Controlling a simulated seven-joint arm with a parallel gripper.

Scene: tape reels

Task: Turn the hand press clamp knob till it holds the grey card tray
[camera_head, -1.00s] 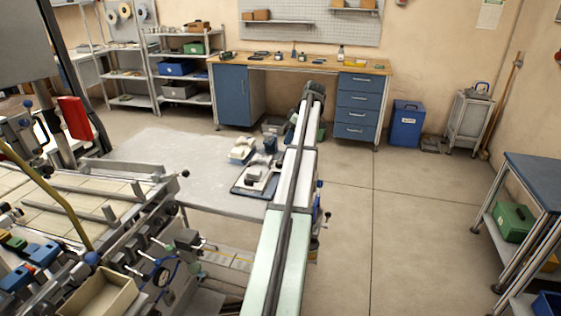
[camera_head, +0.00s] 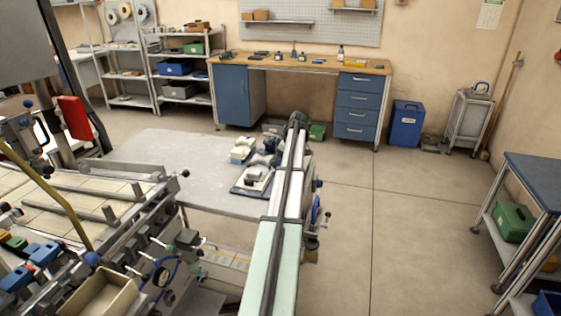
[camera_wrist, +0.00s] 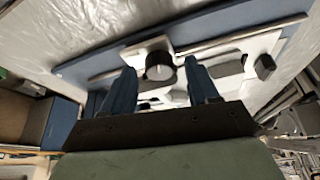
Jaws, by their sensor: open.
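My gripper (camera_wrist: 160,76) shows in the wrist view as two blue fingers, spread apart. A round dark knob (camera_wrist: 160,65) with a paler rim lies between and just beyond the fingertips. No clear contact shows. The knob sits on a pale block on a blue base (camera_wrist: 95,68), which appears to be the hand press. Pale and dark parts beside the knob are partly hidden by the right finger; I cannot tell which is the grey card tray. In the head view the press base (camera_head: 243,191) stands on the grey table, and my arm hides part of it.
The grey table (camera_head: 150,150) has free room left of the press. A larger machine with rails (camera_head: 90,190) stands at the near left. A workbench (camera_head: 300,64) is at the back, a blue bin (camera_head: 405,125) beside it.

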